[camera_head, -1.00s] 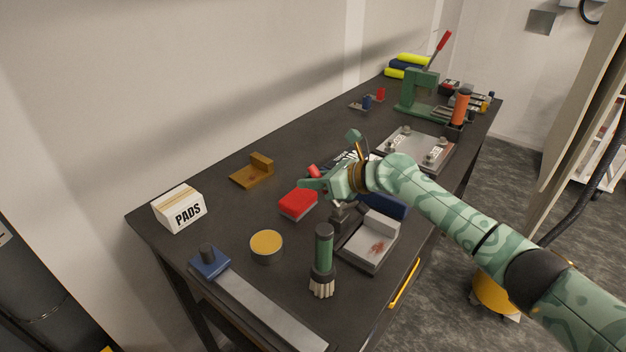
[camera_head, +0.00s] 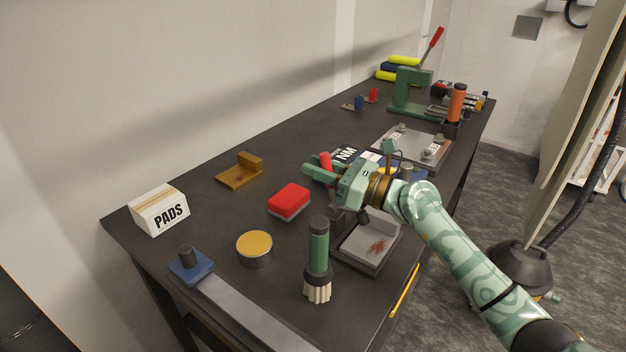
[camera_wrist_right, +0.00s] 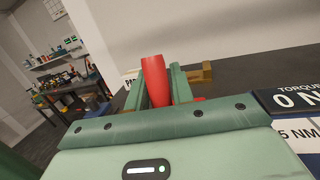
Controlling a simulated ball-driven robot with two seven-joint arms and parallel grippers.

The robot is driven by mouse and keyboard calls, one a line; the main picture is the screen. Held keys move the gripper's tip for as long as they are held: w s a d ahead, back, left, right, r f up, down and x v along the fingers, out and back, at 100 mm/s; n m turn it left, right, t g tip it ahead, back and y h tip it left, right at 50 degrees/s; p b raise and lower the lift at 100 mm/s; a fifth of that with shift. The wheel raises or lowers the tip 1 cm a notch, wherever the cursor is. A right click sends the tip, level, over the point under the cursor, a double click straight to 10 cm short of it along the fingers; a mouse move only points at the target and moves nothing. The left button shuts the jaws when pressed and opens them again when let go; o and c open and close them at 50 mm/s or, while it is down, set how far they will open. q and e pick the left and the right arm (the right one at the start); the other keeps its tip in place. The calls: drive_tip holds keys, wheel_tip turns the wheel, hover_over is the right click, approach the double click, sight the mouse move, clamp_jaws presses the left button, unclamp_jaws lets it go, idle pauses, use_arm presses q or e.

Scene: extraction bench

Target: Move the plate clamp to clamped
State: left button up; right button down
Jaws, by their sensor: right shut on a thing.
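The plate clamp shows as a red handle (camera_head: 326,164) that stands up between the fingers of my right gripper (camera_head: 318,172). In the right wrist view the red handle (camera_wrist_right: 154,82) sits between the two green fingers, and the gripper (camera_wrist_right: 156,88) is shut on it. The clamp's lower part is mostly hidden beneath the gripper. A grey plate fixture (camera_head: 352,258) with a reddish-brown stain lies just below the gripper in the head view. My left gripper is not in view.
A red block (camera_head: 289,200) lies left of the gripper. A green-handled brush (camera_head: 318,245) stands in front, near a yellow-topped tin (camera_head: 254,244). A torque display (camera_wrist_right: 296,98) is close on the right in the wrist view.

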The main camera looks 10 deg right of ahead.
drive_tip(key=shift+s+d+f+y+b, duration=0.1)
drive_tip(key=shift+s+d+y+b, duration=0.15)
drive_tip(key=shift+b, duration=0.25)
drive_tip(key=shift+r+t, duration=0.25)
drive_tip(key=shift+t, duration=0.05)
drive_tip(key=c, duration=1.2)
unclamp_jaws()
drive_tip(key=v, duration=1.6)
drive_tip(key=shift+d+f, duration=0.2)
